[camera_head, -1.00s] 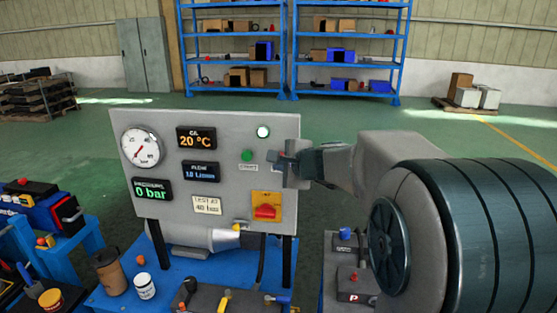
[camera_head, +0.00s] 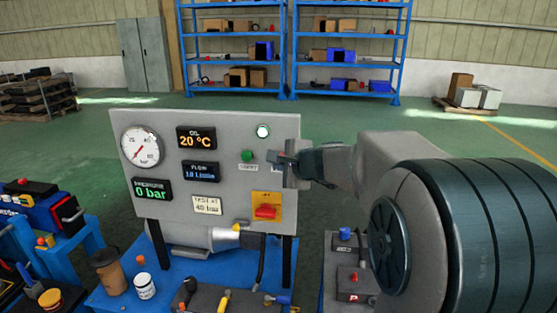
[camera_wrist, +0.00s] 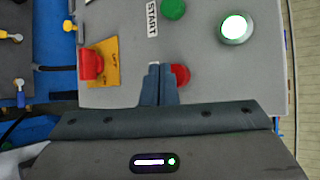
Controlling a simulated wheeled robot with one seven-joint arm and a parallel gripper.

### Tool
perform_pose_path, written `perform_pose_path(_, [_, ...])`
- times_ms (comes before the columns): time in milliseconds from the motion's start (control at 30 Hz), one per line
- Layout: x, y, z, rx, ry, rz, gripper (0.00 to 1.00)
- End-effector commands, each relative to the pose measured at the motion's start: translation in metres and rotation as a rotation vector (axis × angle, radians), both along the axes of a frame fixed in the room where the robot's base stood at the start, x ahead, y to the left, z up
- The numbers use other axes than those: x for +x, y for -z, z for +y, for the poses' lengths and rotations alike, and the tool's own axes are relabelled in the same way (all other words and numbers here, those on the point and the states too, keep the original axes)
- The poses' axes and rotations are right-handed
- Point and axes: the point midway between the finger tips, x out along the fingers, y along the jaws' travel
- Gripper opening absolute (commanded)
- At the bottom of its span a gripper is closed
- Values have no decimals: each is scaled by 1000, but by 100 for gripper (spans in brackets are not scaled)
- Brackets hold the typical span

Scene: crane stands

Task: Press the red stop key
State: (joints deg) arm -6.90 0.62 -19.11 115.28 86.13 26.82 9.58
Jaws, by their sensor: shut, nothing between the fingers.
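The grey control panel (camera_head: 225,215) stands upright on the blue bench. In the wrist view the round red stop key (camera_wrist: 181,75) shows just right of my fingertips, partly covered by them. My gripper (camera_wrist: 159,72) is shut and empty, its tips at the panel face beside or over the key. I cannot tell whether they touch it. In the head view my gripper (camera_head: 276,158) hides the key. The green start key (camera_head: 247,156) is left of it, and a lit white lamp (camera_head: 263,132) is above.
A red rotary switch on a yellow plate (camera_head: 266,207) sits below on the panel. Displays and a round gauge (camera_head: 142,147) fill its left side. A box with a red button (camera_head: 355,282) stands at the lower right. A brown cup (camera_head: 110,272) and white jar stand in front.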

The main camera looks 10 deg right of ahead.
Motion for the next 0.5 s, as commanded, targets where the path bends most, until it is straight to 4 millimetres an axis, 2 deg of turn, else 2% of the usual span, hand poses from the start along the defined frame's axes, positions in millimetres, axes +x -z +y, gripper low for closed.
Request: perform_pose_path(500, [7,1,-3,0,-1,0,0])
